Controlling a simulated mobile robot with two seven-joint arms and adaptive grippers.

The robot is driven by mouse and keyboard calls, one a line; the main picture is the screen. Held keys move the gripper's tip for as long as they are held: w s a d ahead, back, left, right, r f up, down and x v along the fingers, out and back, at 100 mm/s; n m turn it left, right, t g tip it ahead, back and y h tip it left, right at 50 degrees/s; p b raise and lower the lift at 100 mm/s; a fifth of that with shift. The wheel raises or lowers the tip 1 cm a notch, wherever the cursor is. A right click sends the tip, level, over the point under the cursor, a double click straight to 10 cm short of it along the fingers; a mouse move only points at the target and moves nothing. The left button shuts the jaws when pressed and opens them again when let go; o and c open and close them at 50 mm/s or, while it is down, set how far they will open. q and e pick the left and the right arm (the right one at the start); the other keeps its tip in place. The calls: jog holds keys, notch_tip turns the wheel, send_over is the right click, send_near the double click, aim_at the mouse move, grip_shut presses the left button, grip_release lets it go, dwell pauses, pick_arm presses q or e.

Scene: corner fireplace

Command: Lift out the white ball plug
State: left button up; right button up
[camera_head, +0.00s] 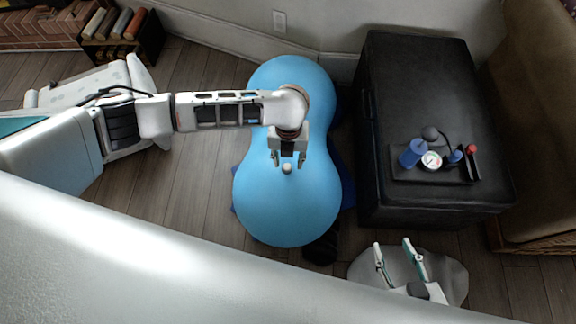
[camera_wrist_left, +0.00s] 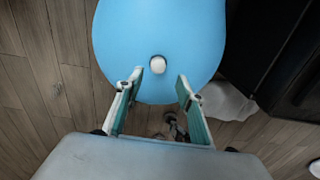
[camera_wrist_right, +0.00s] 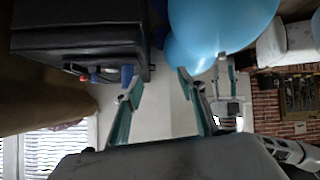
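A blue peanut-shaped exercise ball (camera_head: 287,205) lies on the floor in the middle of the head view. The small white plug (camera_head: 287,168) sits in its upper surface, and it shows in the left wrist view (camera_wrist_left: 157,64) with a dark rim around it. My left gripper (camera_head: 288,158) is open above the ball, its fingertips near the plug with nothing between them. In the left wrist view the plug lies beyond the fingertips. My right gripper (camera_head: 394,246) is open and empty, low in the head view, right of the ball.
A black ottoman (camera_head: 420,80) stands right of the ball, bearing a dark tray (camera_head: 405,177) with a blue cylinder (camera_head: 413,153), a gauge (camera_head: 432,160) and a red-tipped tool (camera_head: 471,150). A grey cloth-like thing (camera_head: 455,276) lies below my right gripper. Wooden floor is clear left of the ball.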

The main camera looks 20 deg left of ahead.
pick_arm(q)
jog(key=f, duration=0.1)
jog(key=f+b, duration=0.1)
jog(key=f, duration=0.1)
jog(key=shift+s+a, duration=0.1)
jog(key=shift+a, duration=0.2)
jog(key=shift+w+f+b, duration=0.2)
jog(key=shift+f+b, duration=0.3)
jog(key=shift+f, duration=0.45)
jog(key=shift+r, duration=0.15)
jog(key=c, duration=1)
jog(key=shift+o, duration=0.2)
jog(key=shift+w+r, duration=0.1)
jog(key=shift+r, duration=0.4)
jog(key=r+p, duration=0.2)
jog(key=r, duration=0.1)
jog(key=shift+w+r, duration=0.2)
jog(key=shift+r, duration=0.05)
notch_tip(320, 180, up, 5)
jog(key=p, duration=0.2)
notch_tip(320, 180, up, 11)
jog(key=p, duration=0.4)
send_over(287, 168)
jog(key=shift+w+f, duration=0.1)
jog(key=shift+f, duration=0.1)
pick_arm(e)
jog(key=shift+s+d+r, duration=0.1)
jog(key=shift+d+r, duration=0.3)
jog(key=shift+d, duration=0.4)
